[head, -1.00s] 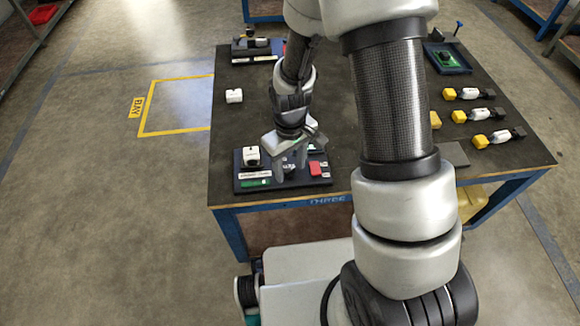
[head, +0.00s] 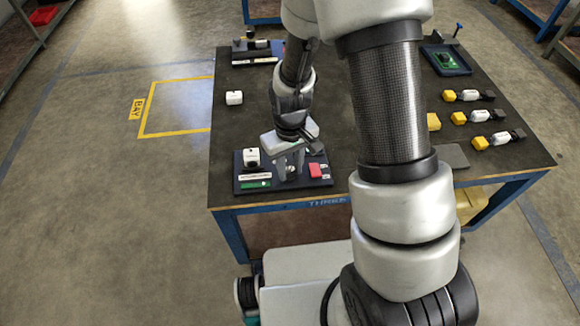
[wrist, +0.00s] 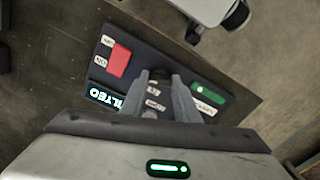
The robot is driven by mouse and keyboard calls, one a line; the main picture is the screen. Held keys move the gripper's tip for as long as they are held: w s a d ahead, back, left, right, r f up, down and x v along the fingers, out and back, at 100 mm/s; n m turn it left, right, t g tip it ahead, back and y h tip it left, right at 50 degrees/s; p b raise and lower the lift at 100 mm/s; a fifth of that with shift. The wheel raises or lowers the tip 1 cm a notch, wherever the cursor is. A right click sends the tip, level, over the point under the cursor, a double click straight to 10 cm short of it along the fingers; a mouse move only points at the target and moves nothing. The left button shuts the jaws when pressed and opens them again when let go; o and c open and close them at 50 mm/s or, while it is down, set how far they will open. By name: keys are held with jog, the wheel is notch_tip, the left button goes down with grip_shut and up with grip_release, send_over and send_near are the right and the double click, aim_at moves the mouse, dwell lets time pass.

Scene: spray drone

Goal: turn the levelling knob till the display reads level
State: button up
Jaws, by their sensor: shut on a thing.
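The dark control panel (head: 240,186) lies at the table's near left edge and also shows in the wrist view (wrist: 228,98). My gripper (head: 290,168) points down over its middle. In the wrist view my gripper (wrist: 160,82) has its two grey fingers shut on the dark levelling knob (wrist: 158,73), which is mostly hidden between them. The display (wrist: 105,97) shows pale lit letters that look like TILTED, partly covered by a finger. A red block (wrist: 119,61) and a green strip (wrist: 207,93) are on the panel.
A white block (head: 251,157) sits at the panel's left, and another (head: 234,97) lies farther back on the table (head: 385,185). Several yellow, white and black parts (head: 468,95) lie at the right. A green board in a tray (head: 446,60) is at the back right.

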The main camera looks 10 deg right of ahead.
aim_at(290, 171)
jog(key=shift+m+p, duration=0.3)
jog(key=shift+m, duration=1.9)
jog(key=o, duration=1)
jog(key=shift+o, duration=0.2)
notch_tip(290, 171, up, 18)
jog(key=p, duration=0.4)
jog(key=shift+f, duration=0.25)
